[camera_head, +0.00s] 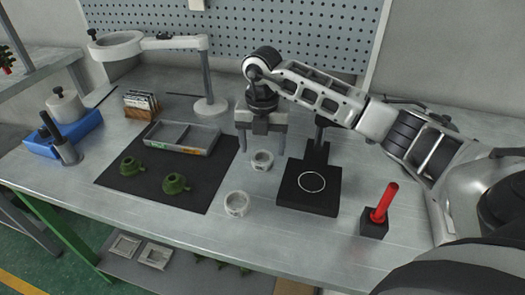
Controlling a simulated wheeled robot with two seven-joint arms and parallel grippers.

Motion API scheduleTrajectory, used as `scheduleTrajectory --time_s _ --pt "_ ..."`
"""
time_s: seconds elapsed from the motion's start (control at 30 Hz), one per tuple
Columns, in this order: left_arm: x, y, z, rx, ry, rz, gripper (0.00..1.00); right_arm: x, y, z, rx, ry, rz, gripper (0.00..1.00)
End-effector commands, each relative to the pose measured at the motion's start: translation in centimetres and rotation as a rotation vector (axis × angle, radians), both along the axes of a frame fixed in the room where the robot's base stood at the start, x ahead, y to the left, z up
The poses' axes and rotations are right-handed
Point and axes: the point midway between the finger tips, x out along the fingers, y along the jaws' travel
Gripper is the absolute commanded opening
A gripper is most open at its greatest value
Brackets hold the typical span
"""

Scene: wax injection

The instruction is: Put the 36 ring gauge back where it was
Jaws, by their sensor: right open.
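Two pale metal ring gauges stand on the grey workbench. One ring gauge (262,160) is just below and in front of my right gripper; the other ring gauge (236,204) is nearer the bench's front edge. Their markings are too small to tell which is the 36. My right gripper (262,147) points down with its two fingers spread wide and nothing seen held between them. I cannot tell how high its tips are above the bench. My left gripper is not in view.
A black stand (296,199) with a white circle is right of the rings. A red-handled tool (384,202) stands in a black block. Left are a dark mat (120,194) with green parts and a divided tray (163,149), a blue bin (88,124) and a magnifier lamp (206,75).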

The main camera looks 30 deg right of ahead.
Motion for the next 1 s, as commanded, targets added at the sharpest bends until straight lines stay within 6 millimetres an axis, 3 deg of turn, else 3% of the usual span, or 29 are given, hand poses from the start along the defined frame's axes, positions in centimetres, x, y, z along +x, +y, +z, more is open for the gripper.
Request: scheduleTrajectory --time_s 0.2,0.4,0.6,1.0 --pt "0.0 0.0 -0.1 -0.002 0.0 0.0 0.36 0.1 0.0 5.0 0.0 -0.006 -0.001 0.7" --pt "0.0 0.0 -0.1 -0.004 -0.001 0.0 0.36 0.1 0.0 8.2 0.0 -0.003 -0.002 0.7" --pt "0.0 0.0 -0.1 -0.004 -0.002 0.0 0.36 0.0 0.0 9.3 -0.001 -0.001 -0.002 0.7" --pt "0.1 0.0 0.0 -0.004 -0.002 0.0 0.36 0.0 0.0 9.3 0.0 0.0 -0.001 0.7"
